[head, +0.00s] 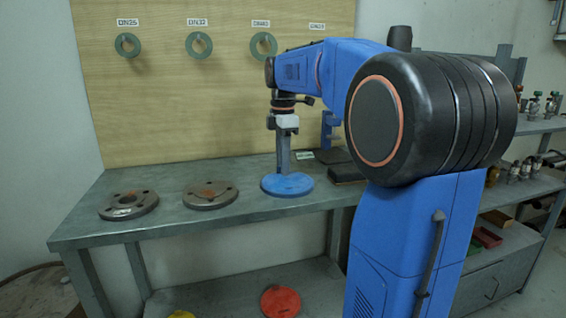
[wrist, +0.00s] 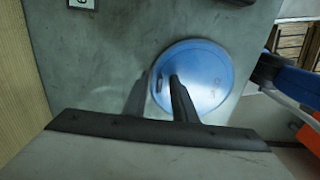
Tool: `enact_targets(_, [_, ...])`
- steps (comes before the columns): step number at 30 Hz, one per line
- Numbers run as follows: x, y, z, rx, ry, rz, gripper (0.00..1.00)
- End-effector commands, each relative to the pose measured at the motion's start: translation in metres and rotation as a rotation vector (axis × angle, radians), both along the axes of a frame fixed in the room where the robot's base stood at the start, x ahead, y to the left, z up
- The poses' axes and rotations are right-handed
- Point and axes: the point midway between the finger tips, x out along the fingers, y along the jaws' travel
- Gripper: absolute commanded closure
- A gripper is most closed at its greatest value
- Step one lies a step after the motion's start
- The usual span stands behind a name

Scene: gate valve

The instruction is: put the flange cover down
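The flange cover (head: 287,184) is a round blue disc lying flat on the grey bench, as far as I can see. In the wrist view the cover (wrist: 208,85) shows right of centre. My gripper (head: 284,165) points straight down over the cover. In the wrist view the two fingers of my gripper (wrist: 160,77) stand apart, one dark finger in front of the blue disc and a greyer one just left of its rim. I see nothing clamped between them. Whether a fingertip touches the cover is not clear.
Two grey flanges (head: 128,204) (head: 210,194) lie on the bench (head: 165,228) to the left. A dark block (head: 346,174) lies right of the cover. Green rings (head: 199,45) hang on the wooden board. A red disc (head: 280,301) lies on the lower shelf.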

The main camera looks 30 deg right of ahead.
Motion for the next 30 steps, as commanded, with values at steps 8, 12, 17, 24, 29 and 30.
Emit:
enact_targets(8, [0.000,0.000,0.001,0.000,0.000,0.000,0.76])
enact_targets(12, [0.000,0.000,0.010,0.000,-0.001,0.000,0.76])
enact_targets(17, [0.001,0.000,0.035,-0.001,-0.003,0.000,0.76])
enact_targets(24, [0.001,0.000,0.082,-0.001,-0.002,0.000,0.76])
enact_targets(29, [0.001,0.000,0.106,-0.001,-0.002,0.000,0.76])
enact_targets(30, [0.001,0.000,0.110,0.000,-0.001,0.000,0.76])
